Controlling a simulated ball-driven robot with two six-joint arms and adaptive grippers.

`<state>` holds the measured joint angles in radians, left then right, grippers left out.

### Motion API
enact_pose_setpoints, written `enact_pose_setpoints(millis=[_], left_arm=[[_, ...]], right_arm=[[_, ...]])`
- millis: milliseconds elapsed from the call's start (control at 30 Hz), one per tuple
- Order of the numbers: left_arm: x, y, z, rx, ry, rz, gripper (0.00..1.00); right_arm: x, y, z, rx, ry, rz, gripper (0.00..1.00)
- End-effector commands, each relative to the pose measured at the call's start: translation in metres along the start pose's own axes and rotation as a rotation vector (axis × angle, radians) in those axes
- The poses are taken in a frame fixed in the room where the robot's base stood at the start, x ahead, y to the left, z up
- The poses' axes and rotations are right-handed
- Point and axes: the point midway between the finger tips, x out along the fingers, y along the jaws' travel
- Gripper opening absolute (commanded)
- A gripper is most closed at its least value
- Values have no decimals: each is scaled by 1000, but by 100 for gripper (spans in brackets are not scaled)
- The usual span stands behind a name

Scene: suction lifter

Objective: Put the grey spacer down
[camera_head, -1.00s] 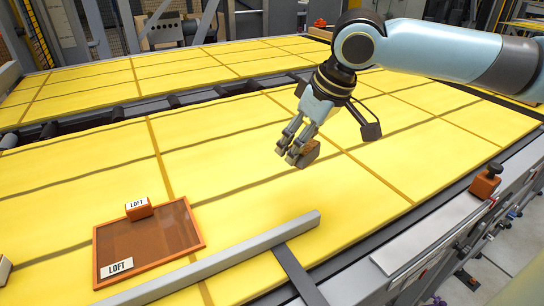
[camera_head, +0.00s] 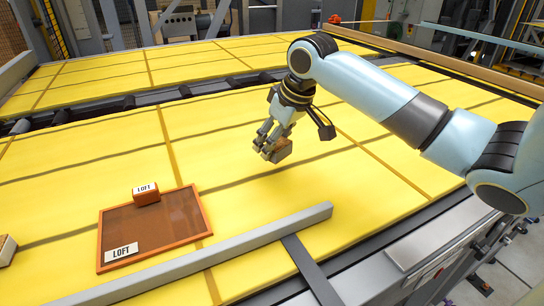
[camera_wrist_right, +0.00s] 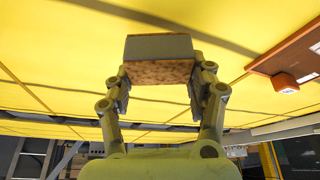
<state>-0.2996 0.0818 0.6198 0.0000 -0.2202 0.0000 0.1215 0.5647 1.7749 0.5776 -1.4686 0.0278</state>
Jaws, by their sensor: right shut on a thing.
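My right gripper (camera_head: 268,150) is shut on a small block, the grey spacer (camera_head: 282,152), above the yellow surface in the head view. In the right wrist view the spacer (camera_wrist_right: 158,47) sits between the two fingers (camera_wrist_right: 158,85), with a grey face and a speckled brown face showing. I cannot tell how high it is above the surface. A brown tray (camera_head: 160,232) with an orange rim and a LOFT label lies to the left of the gripper. A small orange LOFT block (camera_head: 146,194) stands at its back edge. My left gripper is not in view.
The yellow surface (camera_head: 330,185) around the gripper is clear. A grey rail (camera_head: 250,240) runs along the front, near the tray. Part of a pale block (camera_head: 6,249) shows at the left edge. A dark gap with rollers crosses behind.

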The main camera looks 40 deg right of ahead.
Motion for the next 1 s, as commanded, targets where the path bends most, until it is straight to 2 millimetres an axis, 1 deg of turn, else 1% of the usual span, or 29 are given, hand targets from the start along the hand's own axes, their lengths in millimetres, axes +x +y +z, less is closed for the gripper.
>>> enact_pose_setpoints(millis=[67,133,300,400,767,800,967,1000], left_arm=[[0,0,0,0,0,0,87],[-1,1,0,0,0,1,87],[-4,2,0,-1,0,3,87],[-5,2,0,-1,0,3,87],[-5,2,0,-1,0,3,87],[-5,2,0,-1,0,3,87],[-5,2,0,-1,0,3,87],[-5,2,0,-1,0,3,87]], right_arm=[[5,-1,-5,0,1,-1,19],[10,-1,-4,0,-2,-1,19],[34,-1,6,0,-4,-1,19],[43,-1,10,-1,-2,0,19],[46,-1,12,-1,-2,1,19],[47,0,12,-1,-1,1,58],[46,0,12,-2,-1,1,79],[46,0,12,-2,-1,1,79]])
